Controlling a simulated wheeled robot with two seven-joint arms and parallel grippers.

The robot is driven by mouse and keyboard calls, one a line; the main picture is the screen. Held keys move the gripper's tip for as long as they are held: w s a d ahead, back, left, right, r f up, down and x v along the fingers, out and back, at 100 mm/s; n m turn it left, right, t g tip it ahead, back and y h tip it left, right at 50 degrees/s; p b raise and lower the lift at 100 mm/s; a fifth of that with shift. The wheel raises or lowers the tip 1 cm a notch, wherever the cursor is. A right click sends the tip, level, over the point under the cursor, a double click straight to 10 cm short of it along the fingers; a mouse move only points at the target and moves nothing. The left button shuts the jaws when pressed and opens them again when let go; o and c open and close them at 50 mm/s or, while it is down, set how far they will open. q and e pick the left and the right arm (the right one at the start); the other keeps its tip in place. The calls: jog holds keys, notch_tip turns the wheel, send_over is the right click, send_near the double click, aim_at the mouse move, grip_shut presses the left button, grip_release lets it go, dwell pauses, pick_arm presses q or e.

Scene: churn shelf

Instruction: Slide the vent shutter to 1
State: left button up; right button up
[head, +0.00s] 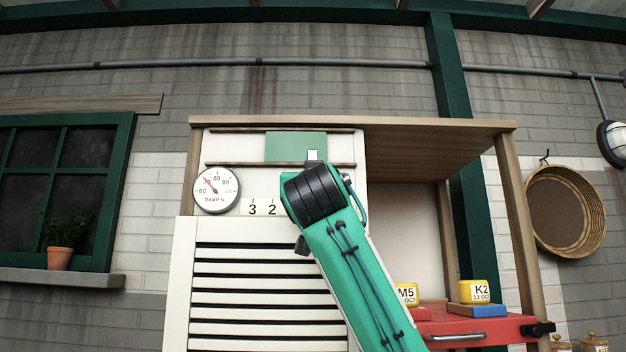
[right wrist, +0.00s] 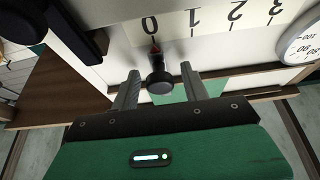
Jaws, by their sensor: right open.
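The vent shutter is a green panel (head: 295,146) between two rails at the top of the pale cabinet; part of it also shows behind the fingers in the right wrist view (right wrist: 215,86). A black round knob (right wrist: 159,82) with a red pointer (right wrist: 155,48) stands at the 0 of the number scale (right wrist: 194,18), which appears upside down in the right wrist view. My right gripper (right wrist: 159,70) is open, with one finger on each side of the knob and gaps visible. In the head view my right arm hides the knob and the scale's low numbers. My left gripper is not in view.
A round damp gauge (head: 216,190) is left of the scale. Pale louvre slats (head: 265,298) lie below. To the right are an open compartment and a red shelf (head: 470,325) with yellow labelled blocks (head: 474,291). A basket (head: 565,211) hangs on the wall.

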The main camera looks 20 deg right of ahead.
grip_shut()
jog(key=shift+w+a, duration=0.2)
jog(key=shift+a, duration=0.5)
jog(key=shift+w+a, duration=0.2)
jog(key=shift+a, duration=0.55)
jog(key=shift+w+a, duration=0.2)
jog(key=shift+a, duration=0.5)
grip_release()
jog(key=shift+s+d, duration=0.1)
jog(key=shift+d, duration=0.2)
jog(key=shift+a, duration=0.15)
jog(key=b+v, duration=0.7)
jog(key=v, duration=0.6)
jog(key=shift+s+f, duration=0.2)
jog(key=shift+s, duration=0.15)
